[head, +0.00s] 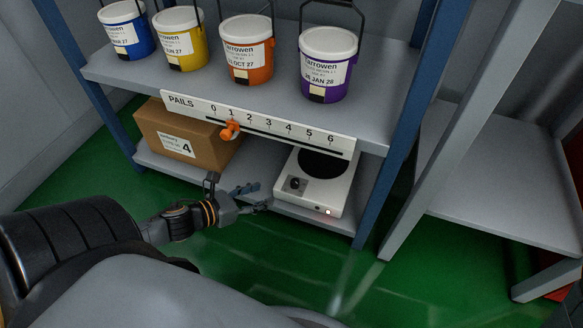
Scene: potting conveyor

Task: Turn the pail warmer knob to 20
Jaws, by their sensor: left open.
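The pail warmer (327,196) is a white box with a round black plate on top. It stands on the lower shelf in the head view. Its dark knob (296,184) is on the front face, at the left; the dial marks are too small to read. A small lit lamp (327,212) shows at the lower right of that face. My left gripper (257,198) is open and empty, just left of the warmer. Its fingers point right toward the knob, apart from it as far as I can tell. My right gripper is not in view.
A cardboard box (205,135) stands left on the lower shelf. Above, blue (136,47), yellow (186,58), orange (256,73) and purple (322,94) pails stand on the upper shelf. Its edge carries a PAILS scale (290,136) with an orange slider (229,130). A blue post (379,190) stands right of the warmer.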

